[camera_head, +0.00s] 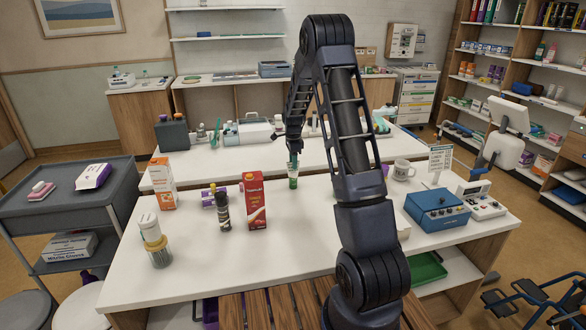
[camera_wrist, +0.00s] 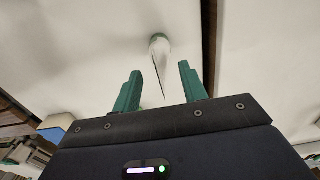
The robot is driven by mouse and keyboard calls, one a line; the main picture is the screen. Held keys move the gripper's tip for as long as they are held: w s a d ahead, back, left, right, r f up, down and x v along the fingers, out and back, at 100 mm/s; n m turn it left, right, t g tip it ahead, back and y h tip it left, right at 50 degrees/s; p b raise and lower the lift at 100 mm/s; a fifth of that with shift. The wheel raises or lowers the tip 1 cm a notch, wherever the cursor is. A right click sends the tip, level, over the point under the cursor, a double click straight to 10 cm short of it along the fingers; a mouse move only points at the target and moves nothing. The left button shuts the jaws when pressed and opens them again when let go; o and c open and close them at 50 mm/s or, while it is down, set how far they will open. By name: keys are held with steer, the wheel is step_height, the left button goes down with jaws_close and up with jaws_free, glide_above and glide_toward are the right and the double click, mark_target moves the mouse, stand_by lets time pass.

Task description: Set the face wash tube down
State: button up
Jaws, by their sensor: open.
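The face wash tube (camera_head: 293,175) is white with green and stands upright on the white table (camera_head: 330,255), near its far edge. In the wrist view the tube (camera_wrist: 161,50) shows from above, with its green cap end on the white surface and its thin crimped end toward me. My gripper (camera_head: 293,154) is just above the tube in the head view. In the wrist view its two green fingers are apart, with the tube's upper end in line with the gap and clear space on both sides. The fingers look free of the tube.
A red carton (camera_head: 255,201), a dark bottle (camera_head: 223,211) and an orange-white box (camera_head: 162,184) stand left of the tube. A clear jar (camera_head: 158,250) is at the front left. A mug (camera_head: 402,170) and a blue device (camera_head: 437,209) are at right. The table's front middle is clear.

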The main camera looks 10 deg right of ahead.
step_height(320, 180, up, 8)
steer(key=shift+r, duration=0.2)
steer(key=s+r+n+t, duration=0.1)
steer(key=s+r+n, duration=0.3)
steer(key=s+r, duration=0.6)
steer(key=s+r+n+t, duration=0.1)
steer(key=s+r+n, duration=0.5)
steer(key=s, duration=0.6)
steer(key=s+d+r+n+t, duration=0.1)
steer(key=s+n, duration=0.7)
steer(key=s, duration=1.6)
steer(key=shift+r+t, duration=0.25)
steer(key=shift+t, duration=0.55)
